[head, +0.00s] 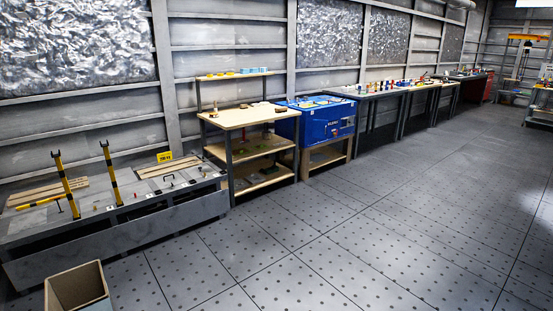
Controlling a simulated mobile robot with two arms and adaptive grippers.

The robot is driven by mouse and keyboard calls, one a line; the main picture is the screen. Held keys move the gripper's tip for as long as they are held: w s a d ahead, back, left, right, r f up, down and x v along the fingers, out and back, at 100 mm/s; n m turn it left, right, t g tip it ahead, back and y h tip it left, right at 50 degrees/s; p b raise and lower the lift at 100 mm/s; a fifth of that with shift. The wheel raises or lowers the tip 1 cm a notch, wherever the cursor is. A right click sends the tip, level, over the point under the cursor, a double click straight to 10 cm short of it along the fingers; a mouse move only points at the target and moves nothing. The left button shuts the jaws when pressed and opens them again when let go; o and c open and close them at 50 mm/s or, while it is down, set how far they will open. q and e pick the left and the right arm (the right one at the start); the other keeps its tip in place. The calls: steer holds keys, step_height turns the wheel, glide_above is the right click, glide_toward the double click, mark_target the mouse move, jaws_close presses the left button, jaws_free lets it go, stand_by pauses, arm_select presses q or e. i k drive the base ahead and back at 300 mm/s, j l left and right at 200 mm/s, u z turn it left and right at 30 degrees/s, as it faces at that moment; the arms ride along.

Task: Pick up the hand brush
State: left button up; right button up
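I cannot make out the hand brush for certain; the small items on the benches are too small to tell apart. A wooden workbench (226,119) with a shelf above stands left of centre. A few small brown and dark items lie on its top, and lower shelves hold more small things. A long row of tables (372,93) along the wall carries several small coloured items. Neither of my grippers is in view.
A low grey platform (110,232) with yellow-black posts (66,187) is at left. An open box (76,288) stands on the floor in front. A blue chest (318,120) on a wooden stand is right of the workbench. The perforated floor (330,235) is clear.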

mark_target(278, 109)
steer(key=i, duration=0.55)
steer(key=i+j+z, duration=0.15)
steer(key=i, duration=0.4)
steer(key=i+j, duration=0.1)
steer(key=i, duration=0.45)
steer(key=i+j+z, duration=0.1)
steer(key=i, duration=0.5)
steer(key=i+j, duration=0.2)
steer(key=i, duration=0.35)
steer(key=i+l+u, duration=0.2)
steer(key=i+l, duration=0.15)
steer(key=i, duration=0.4)
steer(key=i+l+u, duration=0.2)
steer(key=i+l, duration=0.25)
steer(key=i, duration=0.3)
steer(key=i+l+u, duration=0.2)
steer(key=i+l, duration=0.35)
steer(key=i, duration=0.15)
steer(key=i+l+u, duration=0.1)
steer(key=u, duration=0.6)
steer(key=i+l+u, duration=0.15)
steer(key=l, duration=0.2)
steer(key=i+l+u, duration=0.2)
steer(key=l, duration=0.2)
steer(key=i+l+u, duration=0.15)
steer(key=l, duration=0.25)
steer(key=i+l+u, duration=0.2)
steer(key=l, duration=0.2)
steer(key=i+l+u, duration=0.15)
steer(key=l, duration=0.3)
